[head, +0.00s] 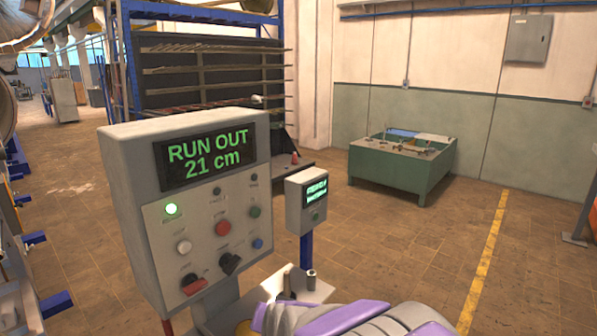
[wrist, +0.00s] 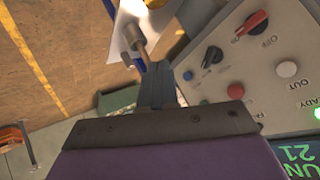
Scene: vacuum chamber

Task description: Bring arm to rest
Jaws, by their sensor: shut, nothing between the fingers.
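My gripper (wrist: 156,72) shows in the wrist view as dark fingers pressed together, with nothing between them. It points toward a pale plate bearing a metal cylinder (wrist: 131,36), beside the grey control box. Whether the fingertips touch anything there I cannot tell. In the head view my purple and grey arm (head: 350,318) lies across the bottom, low and right of the control box (head: 128,170); the fingers cannot be made out there. The box's display (head: 207,153) reads "RUN OUT 21 cm" in green, and a green lamp (head: 171,210) below it is lit.
A smaller display box (head: 306,205) on a blue post stands just behind the control box. A green workbench (head: 390,172) is farther back right. A shelf rack (head: 205,75) stands behind left. Brown floor with a yellow line (head: 484,262) is clear on the right.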

